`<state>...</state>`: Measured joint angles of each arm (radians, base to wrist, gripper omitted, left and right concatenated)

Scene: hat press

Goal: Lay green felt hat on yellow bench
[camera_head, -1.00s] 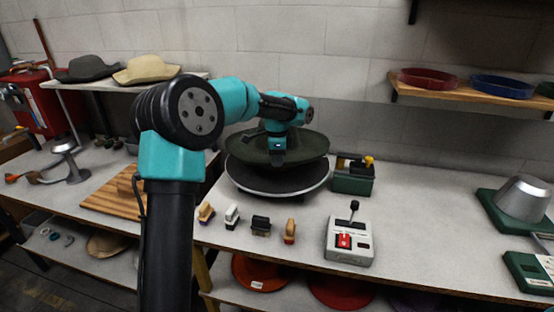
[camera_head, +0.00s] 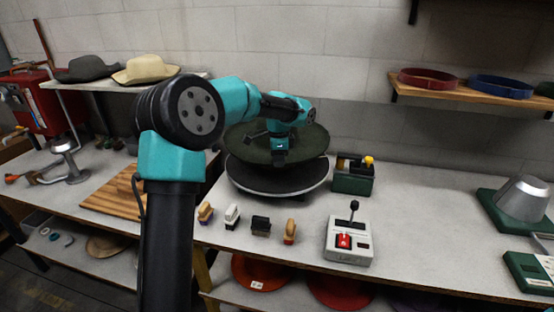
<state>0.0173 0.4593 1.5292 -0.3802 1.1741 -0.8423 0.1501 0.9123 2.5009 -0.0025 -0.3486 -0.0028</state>
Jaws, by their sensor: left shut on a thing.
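The green felt hat (camera_head: 308,145) is a wide, dark green shape in the middle of the head view. My left gripper (camera_head: 280,156) is shut on it; the fingertips are small and partly lost against the dark felt. The hat is tilted above a round dark plate with a pale rim (camera_head: 262,181), with a gap between them at the front. My arm hides part of the hat's back. No bench that is yellow all over shows; a grey-topped table (camera_head: 400,205) has a yellow leg (camera_head: 203,272). My right gripper is not in view.
Several small stamps (camera_head: 260,226) and a grey lever box (camera_head: 349,241) stand in front of the plate. A green box (camera_head: 353,174) stands right beside it. A wooden board (camera_head: 108,200) lies at left.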

